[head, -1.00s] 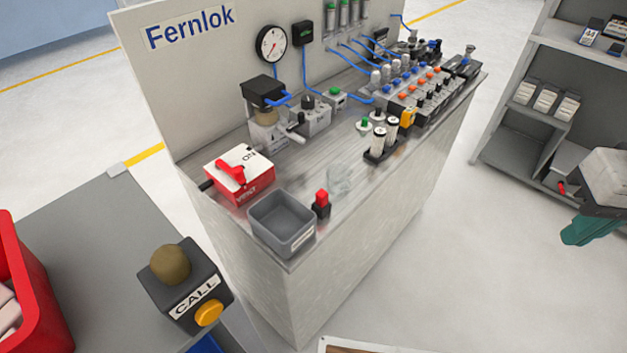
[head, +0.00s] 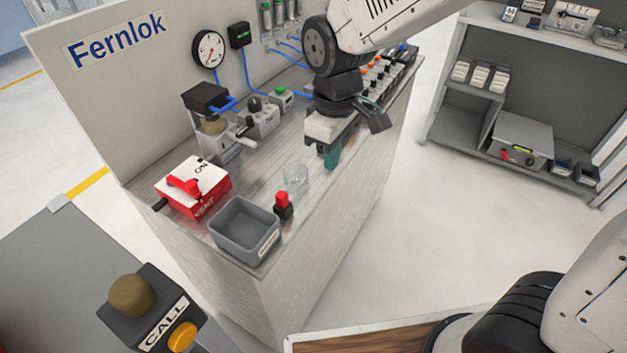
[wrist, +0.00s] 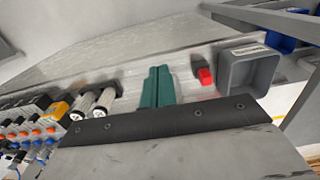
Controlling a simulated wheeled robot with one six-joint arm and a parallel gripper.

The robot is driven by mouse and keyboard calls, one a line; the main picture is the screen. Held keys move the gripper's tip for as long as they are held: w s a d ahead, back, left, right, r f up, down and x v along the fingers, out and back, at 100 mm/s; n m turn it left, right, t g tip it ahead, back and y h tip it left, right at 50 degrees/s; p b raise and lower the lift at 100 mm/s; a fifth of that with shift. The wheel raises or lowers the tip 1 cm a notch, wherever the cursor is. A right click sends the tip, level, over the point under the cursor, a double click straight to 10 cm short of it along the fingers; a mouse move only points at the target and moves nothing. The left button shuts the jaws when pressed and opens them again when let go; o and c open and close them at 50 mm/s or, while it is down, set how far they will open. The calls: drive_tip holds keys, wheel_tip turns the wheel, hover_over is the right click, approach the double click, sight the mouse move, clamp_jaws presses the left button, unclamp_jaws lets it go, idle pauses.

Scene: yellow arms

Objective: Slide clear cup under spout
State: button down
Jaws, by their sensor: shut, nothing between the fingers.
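The clear cup (head: 296,177) stands on the metal bench top in the head view, left of my gripper and behind the red-capped black block. It looks faint and see-through; I cannot make it out in the wrist view. My gripper (head: 331,157) has green fingers pointing down over the bench, shut and empty, right of the cup and apart from it in the picture. The fingers also show pressed together in the wrist view (wrist: 157,88). A dispenser-like unit (head: 212,118) with a black top and blue lever stands at the back panel; its spout is not clearly visible.
A grey bin (head: 244,230) and a red-capped block (head: 283,205) stand near the front edge. A red and white vent switch box (head: 192,188) is at left. White-topped cylinders (wrist: 90,104) stand beside my fingers in the wrist view. Bare bench lies left of the cup.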

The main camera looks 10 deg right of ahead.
sight(312, 195)
drive_tip(key=f, duration=0.3)
drive_tip(key=w+a+f, duration=0.1)
drive_tip(key=f, duration=0.3)
drive_tip(key=a+f, duration=0.1)
drive_tip(key=f, duration=0.2)
drive_tip(key=shift+w+a+f, duration=0.15)
drive_tip(key=shift+w+a, duration=0.05)
drive_tip(key=shift+w, duration=0.1)
drive_tip(key=shift+w+a, duration=0.45)
drive_tip(key=shift+a, duration=0.1)
